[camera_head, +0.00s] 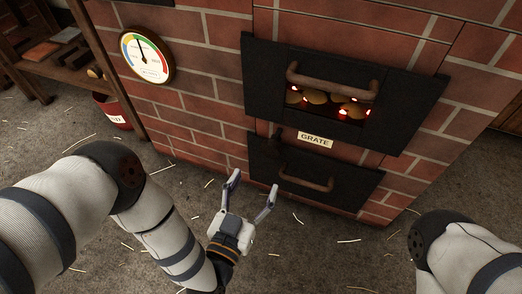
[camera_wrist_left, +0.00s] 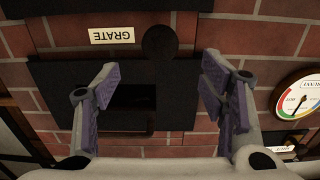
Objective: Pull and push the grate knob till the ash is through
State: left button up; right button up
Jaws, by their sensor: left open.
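The grate knob (camera_head: 275,141) is a small dark knob on the brick front, left of the white GRATE label (camera_head: 315,140). In the left wrist view, which shows the scene upside down, the round dark knob (camera_wrist_left: 160,43) lies beyond and between the fingers. My left gripper (camera_head: 254,181) is open and empty, in front of and below the knob, apart from it. It also shows in the left wrist view (camera_wrist_left: 160,85). Coals (camera_head: 318,98), some glowing red, lie behind the upper opening. I cannot make out any ash. My right gripper is out of view.
A lower black door (camera_head: 350,185) with a brown handle (camera_head: 307,184) sits under the label. An upper handle (camera_head: 333,81) crosses the fire opening. A gauge (camera_head: 147,56) hangs on the bricks at left, above a red bucket (camera_head: 113,110). Straw bits litter the open floor.

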aim_at(270, 151)
pick_arm(q)
jog(key=b+x, duration=0.1)
jog(key=x, duration=0.2)
jog(key=b+x, duration=0.1)
jog(key=x, duration=0.3)
jog(key=b+x, duration=0.2)
jog(key=x, duration=0.2)
jog(key=shift+w+r, duration=0.2)
jog(key=shift+r, duration=0.1)
jog(key=shift+w+d+r, duration=0.1)
jog(key=shift+w+d, duration=0.05)
jog(key=shift+w, duration=0.1)
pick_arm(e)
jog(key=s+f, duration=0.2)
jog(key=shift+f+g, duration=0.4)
pick_arm(q)
jog(key=shift+c, duration=0.2)
